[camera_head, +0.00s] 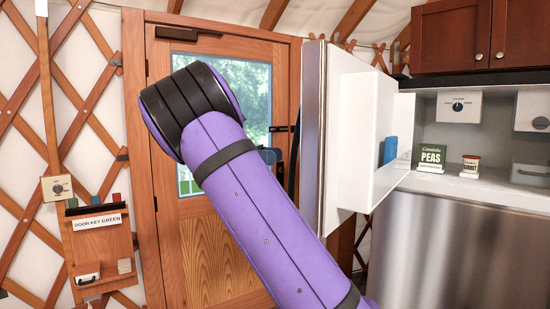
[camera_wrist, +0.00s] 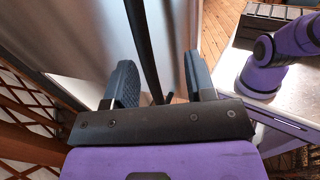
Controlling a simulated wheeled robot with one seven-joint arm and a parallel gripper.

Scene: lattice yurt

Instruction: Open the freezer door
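The freezer door (camera_head: 313,130) stands swung wide open in the head view, edge towards me, with its white inner shelf (camera_head: 375,185) facing right. The white freezer compartment (camera_head: 510,130) shows at right. A long black bar, the door's handle (camera_head: 293,165), is on the outer side of the door. In the wrist view the handle (camera_wrist: 143,45) runs between the two dark blue fingers of my gripper (camera_wrist: 162,85). The fingers are apart, with a gap beside the bar, so my gripper is open around it. My purple arm hides most of my gripper in the head view.
A box of peas (camera_head: 432,157) and a small jar (camera_head: 470,164) stand in the compartment. A blue item (camera_head: 390,150) sits in the door shelf. A wooden door (camera_head: 215,245) is behind my arm, and a key rack (camera_head: 100,250) hangs on the lattice wall at left.

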